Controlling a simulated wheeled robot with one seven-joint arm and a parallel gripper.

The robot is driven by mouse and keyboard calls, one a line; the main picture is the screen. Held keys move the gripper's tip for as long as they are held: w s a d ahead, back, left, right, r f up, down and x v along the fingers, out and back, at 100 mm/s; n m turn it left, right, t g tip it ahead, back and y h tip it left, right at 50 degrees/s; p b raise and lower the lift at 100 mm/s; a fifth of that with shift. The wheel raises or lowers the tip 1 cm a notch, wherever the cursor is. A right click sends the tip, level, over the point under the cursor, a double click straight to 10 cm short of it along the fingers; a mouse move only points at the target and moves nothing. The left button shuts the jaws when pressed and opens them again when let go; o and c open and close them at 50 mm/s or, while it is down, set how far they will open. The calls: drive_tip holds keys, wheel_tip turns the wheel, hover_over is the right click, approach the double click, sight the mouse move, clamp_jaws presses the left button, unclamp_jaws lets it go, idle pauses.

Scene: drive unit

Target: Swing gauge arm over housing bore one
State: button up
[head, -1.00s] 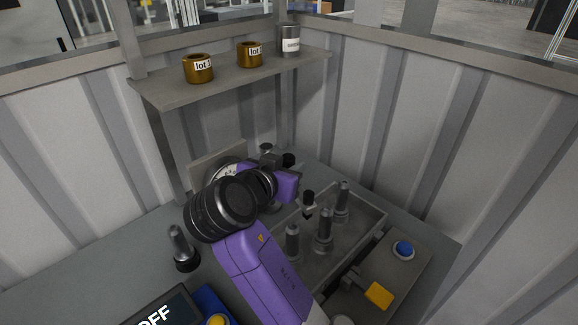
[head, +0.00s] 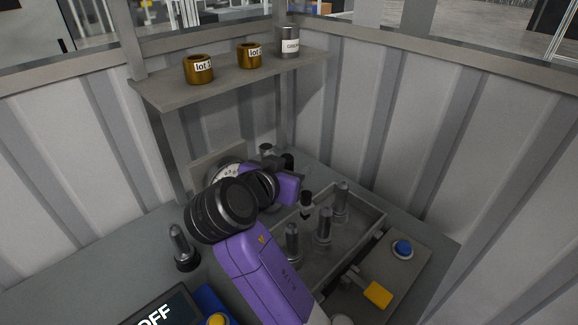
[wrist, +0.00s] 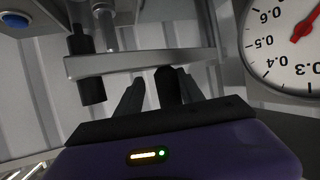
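In the wrist view a grey flat bar (wrist: 110,64), which looks like the gauge arm, crosses ahead of my gripper (wrist: 160,82). A black cylinder (wrist: 90,88) hangs from its left part. A dark post (wrist: 168,86) stands between my two fingers, with a gap showing on its left; the fingers look apart and not closed on it. A white dial with a red needle (wrist: 290,48) is at the right, and its edge shows in the head view (head: 228,172). In the head view my purple and black wrist hides the fingertips. I cannot tell which bore is number one.
A grey tray (head: 375,222) holds several upright metal posts (head: 324,228). A blue button (head: 402,249) and a yellow block (head: 377,294) lie to its right. Another post (head: 181,248) stands left of my arm. A shelf (head: 225,80) with labelled pots and corrugated walls close the back.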

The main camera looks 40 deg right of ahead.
drive_tip(key=shift+o, duration=0.5)
drive_tip(key=shift+a, duration=0.15)
drive_tip(key=shift+a+r, duration=0.15)
drive_tip(key=shift+a, duration=0.1)
drive_tip(key=b+v, duration=0.1)
drive_tip(key=v, duration=0.6)
drive_tip(key=shift+s, duration=0.15)
drive_tip(key=shift+c, duration=0.5)
